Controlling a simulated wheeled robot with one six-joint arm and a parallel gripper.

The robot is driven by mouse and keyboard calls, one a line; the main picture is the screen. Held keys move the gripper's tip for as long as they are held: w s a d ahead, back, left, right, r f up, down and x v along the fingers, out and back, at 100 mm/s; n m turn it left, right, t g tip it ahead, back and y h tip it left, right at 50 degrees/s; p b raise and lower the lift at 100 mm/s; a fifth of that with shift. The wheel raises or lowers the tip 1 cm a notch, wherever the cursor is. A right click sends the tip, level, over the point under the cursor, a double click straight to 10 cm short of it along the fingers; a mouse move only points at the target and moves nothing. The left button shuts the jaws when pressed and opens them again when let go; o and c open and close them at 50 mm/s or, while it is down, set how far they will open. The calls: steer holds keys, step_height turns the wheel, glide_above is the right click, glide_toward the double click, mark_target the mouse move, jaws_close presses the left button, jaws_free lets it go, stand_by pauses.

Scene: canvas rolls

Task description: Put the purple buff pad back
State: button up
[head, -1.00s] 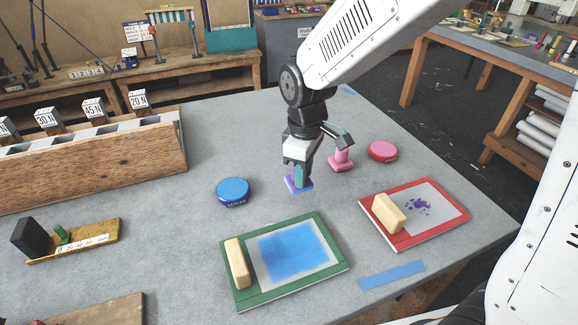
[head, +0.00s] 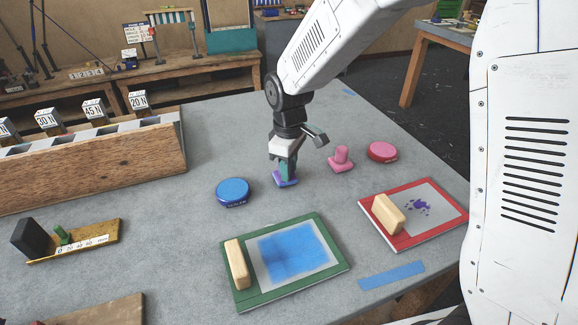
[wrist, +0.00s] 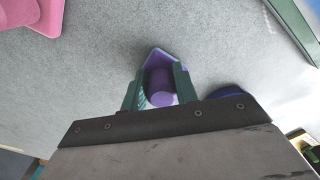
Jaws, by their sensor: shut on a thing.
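The purple buff pad (head: 286,181) is at the middle of the grey table, between the blue sealer tin and the pink pad. My gripper (head: 287,170) points down and is shut on it. In the wrist view the purple pad (wrist: 160,84) shows its round knob between the two green fingers, with its pointed base beyond. In the head view the pad's base is at or very near the table top; I cannot tell whether it touches.
A blue sealer tin (head: 233,192) is to the left. A pink pad (head: 341,159) and a red-pink tin (head: 382,152) are to the right. A green-framed board (head: 310,225) with blue paint and a red-framed board (head: 448,222) with purple marks lie in front.

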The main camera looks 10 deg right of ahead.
steer(key=shift+f, duration=0.1)
steer(key=o, duration=0.9)
steer(key=shift+o, duration=0.2)
step_height(320, 180, up, 12)
steer(key=s+d+r+m, duration=0.65)
steer(key=s+d, duration=0.45)
steer(key=s, duration=0.3)
steer(key=s+d+m, duration=0.2)
steer(key=s+d, duration=0.1)
steer(key=s, duration=0.4)
steer(key=s+d+f+m+t, duration=0.1)
steer(key=s+d+m, duration=0.1)
steer(key=s, duration=0.5)
steer(key=shift+d+f+m, duration=0.2)
steer(key=shift+d+m, duration=0.2)
steer(key=shift+m, duration=0.05)
steer(key=shift+s, duration=0.1)
